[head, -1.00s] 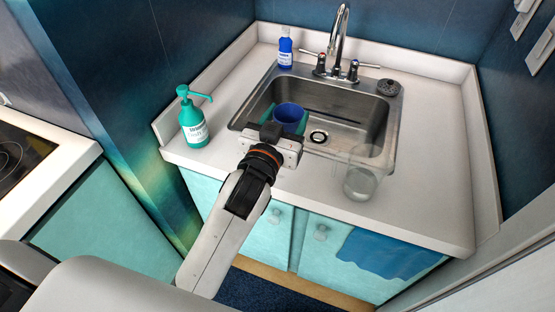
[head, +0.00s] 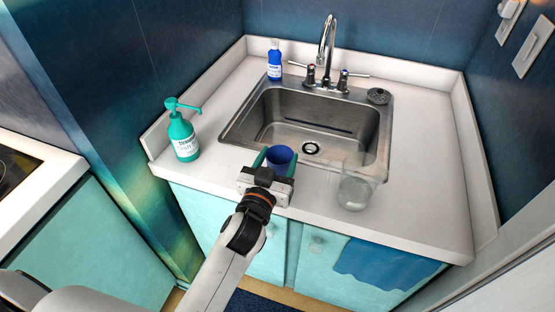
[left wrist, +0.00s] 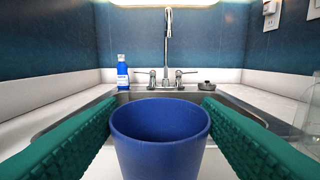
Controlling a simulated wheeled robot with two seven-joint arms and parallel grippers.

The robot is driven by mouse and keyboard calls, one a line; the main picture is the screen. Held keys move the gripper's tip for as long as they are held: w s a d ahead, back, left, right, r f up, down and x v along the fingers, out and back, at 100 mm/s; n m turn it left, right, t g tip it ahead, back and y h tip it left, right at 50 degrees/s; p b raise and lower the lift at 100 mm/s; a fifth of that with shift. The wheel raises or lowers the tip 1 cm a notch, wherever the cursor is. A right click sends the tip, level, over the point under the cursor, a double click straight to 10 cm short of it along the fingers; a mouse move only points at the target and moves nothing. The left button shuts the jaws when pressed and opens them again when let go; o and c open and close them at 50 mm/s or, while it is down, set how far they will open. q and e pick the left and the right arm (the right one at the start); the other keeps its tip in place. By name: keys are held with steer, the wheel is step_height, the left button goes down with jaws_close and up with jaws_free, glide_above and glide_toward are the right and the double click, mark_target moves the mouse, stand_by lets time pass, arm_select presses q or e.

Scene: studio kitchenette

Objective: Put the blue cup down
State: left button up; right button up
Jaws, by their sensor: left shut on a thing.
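The blue cup (head: 281,158) is upright between the teal fingers of my left gripper (head: 278,163), which is shut on it. In the head view the cup shows at the front rim of the sink, over the strip of white counter (head: 222,157). The left wrist view shows the cup (left wrist: 160,143) close up, its open mouth tilted toward the camera, with a finger on each side. The cup's base is out of frame there, so I cannot tell whether it touches the counter. My right gripper is not in view.
The steel sink (head: 265,130) lies just behind the cup. A clear glass jar (head: 356,188) stands to the right, near the front edge. A teal soap dispenser (head: 183,138) stands left, a blue bottle (head: 274,62) behind. The right counter (head: 425,170) is bare.

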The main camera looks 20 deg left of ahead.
arm_select(q)
steer(key=shift+f, duration=0.15)
steer(key=o, duration=1)
steer(key=shift+o, duration=0.2)
steer(key=shift+r, duration=0.3)
steer(key=s+b, duration=0.1)
steer(key=s, duration=1.1)
steer(key=shift+a, duration=0.15)
steer(key=shift+f, duration=0.1)
